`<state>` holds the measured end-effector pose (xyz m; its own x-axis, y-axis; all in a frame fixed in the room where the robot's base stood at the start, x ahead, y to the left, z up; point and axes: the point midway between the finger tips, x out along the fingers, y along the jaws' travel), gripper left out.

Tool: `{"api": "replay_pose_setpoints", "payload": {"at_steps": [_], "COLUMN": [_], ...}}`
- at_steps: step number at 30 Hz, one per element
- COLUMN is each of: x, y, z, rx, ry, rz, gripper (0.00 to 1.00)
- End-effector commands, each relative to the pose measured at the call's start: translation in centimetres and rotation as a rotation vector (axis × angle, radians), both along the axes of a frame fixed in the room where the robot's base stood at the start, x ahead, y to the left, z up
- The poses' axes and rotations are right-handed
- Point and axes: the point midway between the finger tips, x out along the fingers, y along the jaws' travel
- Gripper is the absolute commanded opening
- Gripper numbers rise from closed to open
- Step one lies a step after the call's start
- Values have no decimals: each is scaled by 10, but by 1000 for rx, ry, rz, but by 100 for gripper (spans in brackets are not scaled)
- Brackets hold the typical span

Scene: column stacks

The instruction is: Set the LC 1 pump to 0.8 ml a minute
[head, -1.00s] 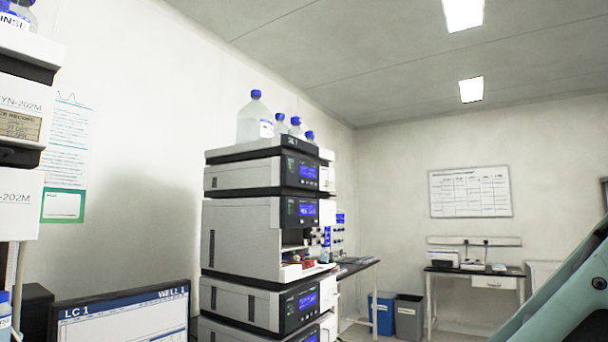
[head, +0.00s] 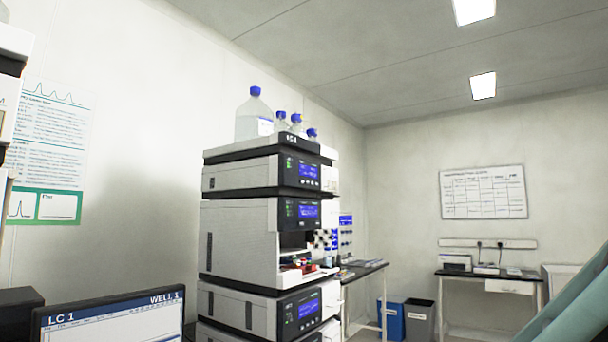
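A tall stack of grey and black instrument modules (head: 236,230) stands left of centre in the head view, fronts turned to the right. Several modules have lit blue displays, such as the top one (head: 309,171), the one below it (head: 307,211) and a lower one (head: 307,309). Their readings are too small to make out. I cannot tell which module is the pump. A monitor (head: 110,322) marked "LC 1" and "WELL 1" is at the bottom left, its lower part cut off. Only part of my teal arm shows at the right edge; my gripper is out of view.
Bottles with blue caps (head: 254,115) stand on top of the stack. Behind it is a dark-topped bench (head: 365,271), with a blue bin (head: 391,320) and a grey bin (head: 419,318) beside it. A small table (head: 485,275) stands at the far wall.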

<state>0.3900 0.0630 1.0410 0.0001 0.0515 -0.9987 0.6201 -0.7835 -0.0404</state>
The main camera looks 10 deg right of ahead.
Motion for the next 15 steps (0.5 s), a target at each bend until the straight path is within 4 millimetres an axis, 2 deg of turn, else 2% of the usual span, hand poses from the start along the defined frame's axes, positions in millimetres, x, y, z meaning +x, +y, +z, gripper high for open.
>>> {"api": "replay_pose_setpoints", "payload": {"at_steps": [6, 7, 9, 11, 15], "x": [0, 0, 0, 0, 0], "y": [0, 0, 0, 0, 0], "z": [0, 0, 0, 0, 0], "rx": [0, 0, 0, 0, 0], "ry": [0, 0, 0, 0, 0], "rz": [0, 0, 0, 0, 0], "gripper": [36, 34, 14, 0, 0]}}
